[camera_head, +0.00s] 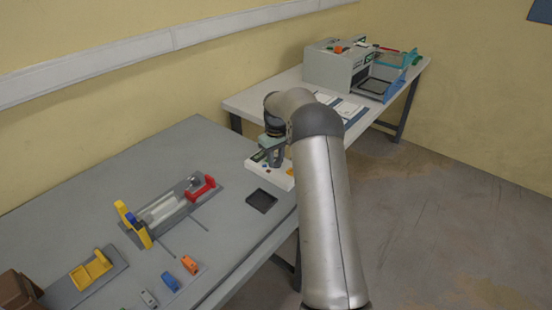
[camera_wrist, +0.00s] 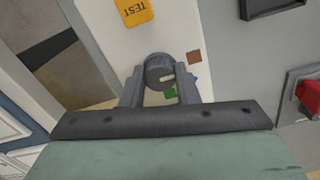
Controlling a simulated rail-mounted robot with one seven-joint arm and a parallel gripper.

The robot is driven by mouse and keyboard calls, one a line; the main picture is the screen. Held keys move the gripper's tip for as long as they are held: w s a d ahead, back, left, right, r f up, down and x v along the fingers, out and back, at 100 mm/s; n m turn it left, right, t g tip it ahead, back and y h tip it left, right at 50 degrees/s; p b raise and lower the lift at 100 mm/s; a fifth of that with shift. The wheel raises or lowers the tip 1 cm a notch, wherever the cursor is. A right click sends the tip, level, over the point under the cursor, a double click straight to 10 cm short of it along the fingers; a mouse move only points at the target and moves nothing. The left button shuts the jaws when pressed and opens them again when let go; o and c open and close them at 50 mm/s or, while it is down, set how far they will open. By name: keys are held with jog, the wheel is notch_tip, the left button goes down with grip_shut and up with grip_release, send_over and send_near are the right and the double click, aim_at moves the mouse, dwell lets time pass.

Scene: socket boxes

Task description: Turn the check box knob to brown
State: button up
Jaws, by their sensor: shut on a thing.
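The white check box (camera_head: 283,180) sits at the table's far right corner. In the wrist view, its white face (camera_wrist: 112,50) carries a round dark grey knob (camera_wrist: 157,66) with a pale mark on its lower right side. My gripper (camera_wrist: 160,78) is shut on the knob, one finger on each side. In the head view, my gripper (camera_head: 271,152) hides the knob. The exact direction of the pale mark is hard to tell.
A yellow TEST label (camera_wrist: 134,11) is on the box. A black tray (camera_head: 261,201) lies nearby. A grey fixture with a red clamp (camera_head: 201,188) and orange and blue blocks (camera_head: 169,281) are on the table. Another table holds a grey machine (camera_head: 333,65).

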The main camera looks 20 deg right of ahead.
aim_at(276, 160)
jog(key=shift+r, duration=0.1)
jog(key=o, duration=1)
notch_tip(276, 160, up, 17)
jog(key=shift+r, duration=0.15)
